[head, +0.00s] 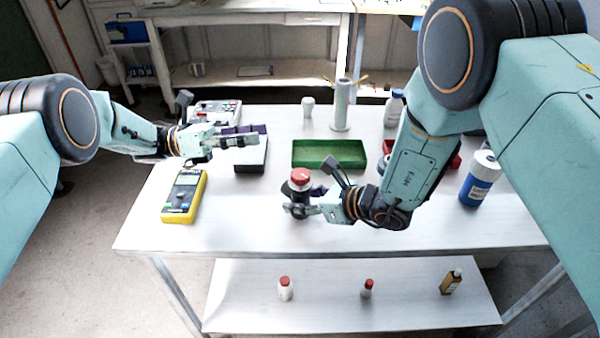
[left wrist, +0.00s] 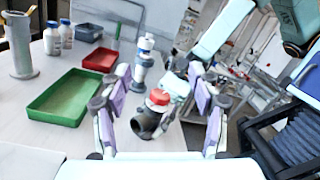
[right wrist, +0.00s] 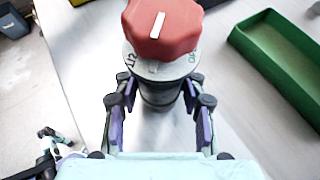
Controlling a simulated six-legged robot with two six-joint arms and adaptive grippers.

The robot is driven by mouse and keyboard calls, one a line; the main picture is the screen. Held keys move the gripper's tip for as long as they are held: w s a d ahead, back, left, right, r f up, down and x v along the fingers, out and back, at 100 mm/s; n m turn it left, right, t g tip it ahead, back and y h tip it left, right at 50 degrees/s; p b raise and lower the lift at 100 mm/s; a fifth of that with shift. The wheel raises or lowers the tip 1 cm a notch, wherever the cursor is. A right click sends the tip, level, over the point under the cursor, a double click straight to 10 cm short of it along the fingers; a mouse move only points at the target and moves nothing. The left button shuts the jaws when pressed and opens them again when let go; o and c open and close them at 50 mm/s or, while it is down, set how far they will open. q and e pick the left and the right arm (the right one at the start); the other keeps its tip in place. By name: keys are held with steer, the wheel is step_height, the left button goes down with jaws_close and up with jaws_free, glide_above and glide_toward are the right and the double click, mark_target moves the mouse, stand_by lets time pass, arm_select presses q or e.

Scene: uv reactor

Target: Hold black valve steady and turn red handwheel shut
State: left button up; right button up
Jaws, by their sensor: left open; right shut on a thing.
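The black valve (head: 297,194) stands upright on the white table, with the red handwheel (head: 301,176) on top. My right gripper (head: 303,210) is shut on the valve's black body, below the handwheel. In the right wrist view the fingers flank the body (right wrist: 160,92), and the handwheel (right wrist: 163,27) shows a white bar across its top above a pale marked dial. My left gripper (head: 246,141) is open and empty, up and left of the valve. In the left wrist view the valve (left wrist: 145,122) and handwheel (left wrist: 158,97) appear beyond and between its open fingers.
A green tray (head: 329,154) lies behind the valve. A yellow multimeter (head: 184,196) lies to the left and a blue-and-white bottle (head: 479,180) stands to the right. A grey cylinder (head: 343,105) stands at the back. The table front by the valve is clear.

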arm_select(q)
steer(key=n+t, duration=0.2)
steer(key=n, duration=0.3)
steer(key=n+t+y, duration=0.4)
steer(key=n+t, duration=0.4)
steer(key=n, duration=2.6)
glide_toward(291, 177)
steer(key=x, duration=1.2)
steer(key=shift+d, duration=0.15)
steer(key=c, duration=1.2)
